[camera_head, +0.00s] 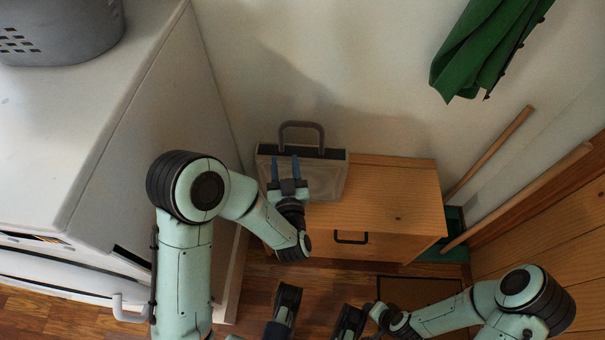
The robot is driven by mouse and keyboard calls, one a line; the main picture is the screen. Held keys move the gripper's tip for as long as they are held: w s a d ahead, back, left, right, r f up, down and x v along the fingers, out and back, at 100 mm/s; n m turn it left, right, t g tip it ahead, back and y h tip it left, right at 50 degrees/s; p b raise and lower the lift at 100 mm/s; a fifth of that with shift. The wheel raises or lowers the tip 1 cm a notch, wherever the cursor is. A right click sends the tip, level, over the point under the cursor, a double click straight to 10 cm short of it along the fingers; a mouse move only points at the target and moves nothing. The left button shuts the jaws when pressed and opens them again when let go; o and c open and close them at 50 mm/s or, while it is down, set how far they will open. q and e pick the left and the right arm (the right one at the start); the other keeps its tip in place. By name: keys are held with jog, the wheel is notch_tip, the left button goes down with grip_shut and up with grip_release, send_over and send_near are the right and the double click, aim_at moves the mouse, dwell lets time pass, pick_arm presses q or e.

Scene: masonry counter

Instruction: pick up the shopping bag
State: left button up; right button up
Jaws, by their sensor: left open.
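The shopping bag (328,176) is a grey, boxy bag with one dark handle loop standing up from its top. It stands upright at the left end of a wooden cabinet, near the wall. My left gripper (284,168) is open, its two blue fingers pointing toward the wall. It overlaps the bag's left front, below the handle, and hides part of it. I cannot tell whether the fingers touch the bag. My right arm comes in low from the right; its gripper's jaws are not clear at the bottom.
The wooden cabinet (395,205) has a dark drawer handle and a clear top right of the bag. A white appliance (130,130) with a grey basket (60,30) stands left. A green cloth (485,50) hangs upper right. Wooden poles (490,155) lean at the right.

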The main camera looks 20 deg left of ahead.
aim_at(282, 145)
pick_arm(q)
jog(key=x, duration=0.7)
jog(key=shift+w+a+b, duration=0.25)
jog(key=shift+b, duration=0.15)
grip_shut()
jog(key=shift+r, duration=0.1)
dwell(0.9)
